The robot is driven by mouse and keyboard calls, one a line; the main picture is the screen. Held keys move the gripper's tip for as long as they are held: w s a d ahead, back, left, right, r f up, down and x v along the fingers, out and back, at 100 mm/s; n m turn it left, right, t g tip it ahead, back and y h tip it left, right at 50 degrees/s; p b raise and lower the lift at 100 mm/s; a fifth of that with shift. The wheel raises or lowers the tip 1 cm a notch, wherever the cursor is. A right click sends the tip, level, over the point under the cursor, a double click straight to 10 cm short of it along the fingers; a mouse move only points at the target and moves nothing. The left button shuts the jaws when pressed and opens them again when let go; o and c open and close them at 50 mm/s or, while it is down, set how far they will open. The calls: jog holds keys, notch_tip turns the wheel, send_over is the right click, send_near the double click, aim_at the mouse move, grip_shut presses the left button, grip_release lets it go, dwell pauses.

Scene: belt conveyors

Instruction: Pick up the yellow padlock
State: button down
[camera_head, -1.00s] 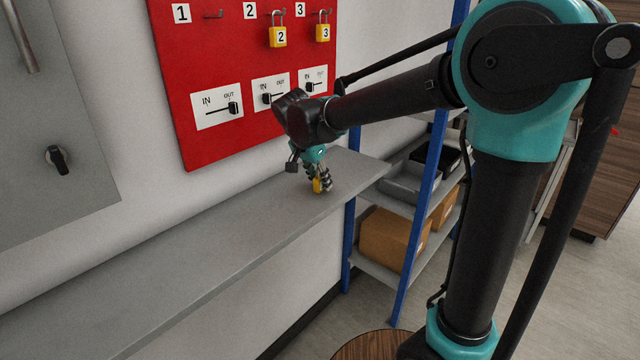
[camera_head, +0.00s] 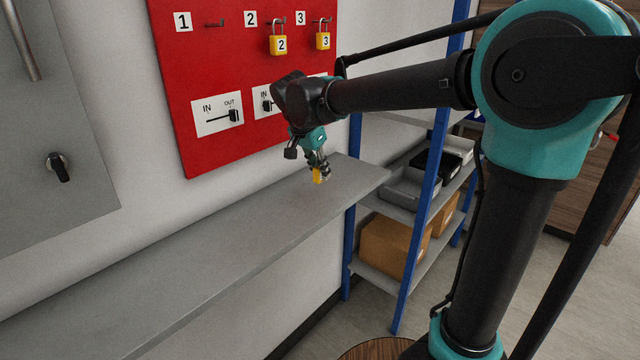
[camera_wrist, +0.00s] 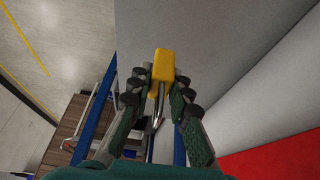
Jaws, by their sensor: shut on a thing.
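The yellow padlock (camera_head: 317,175) is held between the fingertips of my gripper (camera_head: 321,172), above the right end of the grey shelf (camera_head: 230,225). In the head view the fingers partly hide the padlock.
A blue-post rack (camera_head: 424,190) with boxes stands right of the shelf. The shelf's left part is clear.

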notch_tip(320, 180, up, 14)
jog(key=shift+r, duration=0.25)
dwell(0.5)
